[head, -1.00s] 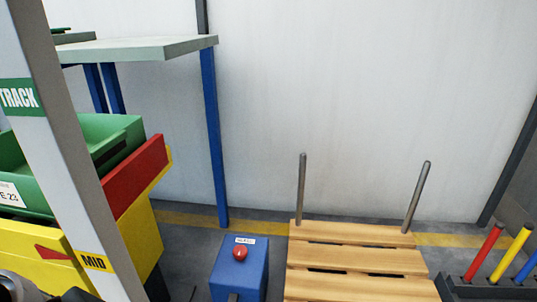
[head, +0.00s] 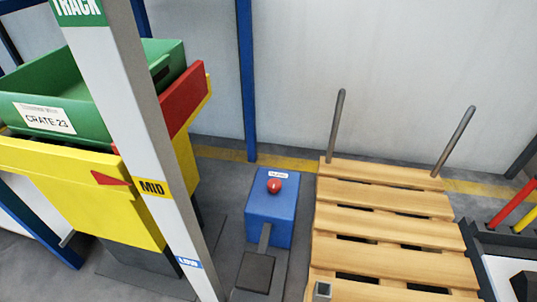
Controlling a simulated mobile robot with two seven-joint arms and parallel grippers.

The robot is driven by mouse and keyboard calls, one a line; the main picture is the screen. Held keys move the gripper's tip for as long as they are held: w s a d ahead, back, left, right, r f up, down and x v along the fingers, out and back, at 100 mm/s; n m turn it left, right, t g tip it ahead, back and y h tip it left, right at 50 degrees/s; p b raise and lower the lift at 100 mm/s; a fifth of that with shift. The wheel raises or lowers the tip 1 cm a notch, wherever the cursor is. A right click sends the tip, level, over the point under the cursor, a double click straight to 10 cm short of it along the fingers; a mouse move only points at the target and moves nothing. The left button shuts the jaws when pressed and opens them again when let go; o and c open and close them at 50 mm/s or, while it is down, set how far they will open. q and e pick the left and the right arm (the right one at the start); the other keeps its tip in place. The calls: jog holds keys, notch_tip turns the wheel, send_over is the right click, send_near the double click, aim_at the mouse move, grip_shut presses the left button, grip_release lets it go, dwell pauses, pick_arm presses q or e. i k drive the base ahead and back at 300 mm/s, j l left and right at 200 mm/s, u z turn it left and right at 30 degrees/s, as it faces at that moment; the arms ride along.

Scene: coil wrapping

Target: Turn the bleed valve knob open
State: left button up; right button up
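A red round knob (head: 274,187) sits on top of a blue box (head: 271,220) that stands on the floor near the middle of the head view. A small white label (head: 278,175) lies just behind the knob; its text is too small to read. I take this knob to be the bleed valve knob. The knob's open or closed position cannot be told. Neither of my grippers shows in the head view.
A grey post (head: 135,130) marked MID stands at left, before a yellow stand (head: 100,205) with a green crate (head: 120,85). A dark plate (head: 257,272) lies before the blue box. A wooden pallet (head: 385,210) with two upright rods lies right.

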aim_at(274, 186)
jog(key=i+l+u, duration=0.2)
jog(key=l+u, duration=0.15)
jog(key=u, duration=0.15)
jog(key=i+l+u, duration=0.1)
jog(key=l+u, duration=1.75)
jog(key=u, duration=0.15)
jog(key=k+j, duration=0.05)
